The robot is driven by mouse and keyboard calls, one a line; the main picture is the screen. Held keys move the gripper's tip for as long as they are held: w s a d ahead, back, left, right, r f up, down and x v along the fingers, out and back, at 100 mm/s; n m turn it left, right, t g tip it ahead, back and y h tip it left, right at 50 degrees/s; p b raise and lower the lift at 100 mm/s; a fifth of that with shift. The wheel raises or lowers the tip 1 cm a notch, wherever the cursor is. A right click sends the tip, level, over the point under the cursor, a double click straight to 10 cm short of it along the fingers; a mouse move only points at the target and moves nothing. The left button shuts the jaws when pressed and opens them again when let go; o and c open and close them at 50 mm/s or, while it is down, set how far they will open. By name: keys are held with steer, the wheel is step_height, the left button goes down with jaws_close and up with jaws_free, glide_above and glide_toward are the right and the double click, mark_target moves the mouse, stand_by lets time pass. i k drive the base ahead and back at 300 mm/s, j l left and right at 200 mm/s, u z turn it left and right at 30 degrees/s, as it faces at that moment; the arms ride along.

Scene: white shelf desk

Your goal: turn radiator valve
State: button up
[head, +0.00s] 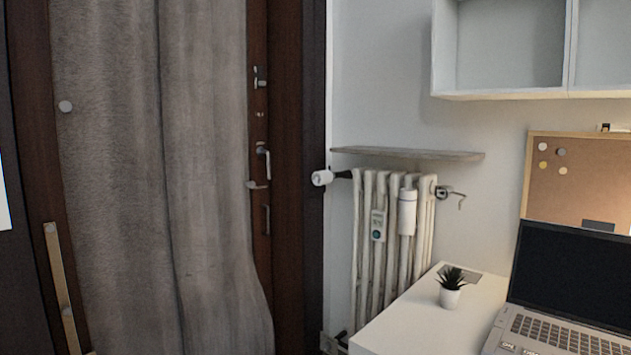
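A white radiator (367,240) with upright columns stands against the wall, right of the dark door frame. Its valve knob (322,177) is white and round, sticking out to the left from the top left end of the radiator on a dark fitting. A small meter with a display (378,226) and a white cylinder (408,212) are on the radiator's front. A metal fitting (449,193) shows at its top right. My gripper is not in view.
A wooden shelf board (407,153) sits just above the radiator. A white desk (425,312) with a potted plant (450,288) and an open laptop (565,285) covers the radiator's lower right. A grey curtain (150,180) hangs over the door at left. White wall shelves (510,45) hang upper right.

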mark_target(321, 177)
steer(key=u, duration=1.75)
steer(key=l+z, duration=0.1)
steer(key=z, duration=0.55)
steer(key=i+l+z, duration=0.4)
steer(key=i, duration=0.2)
steer(key=i+z, duration=0.45)
steer(key=i, duration=0.75)
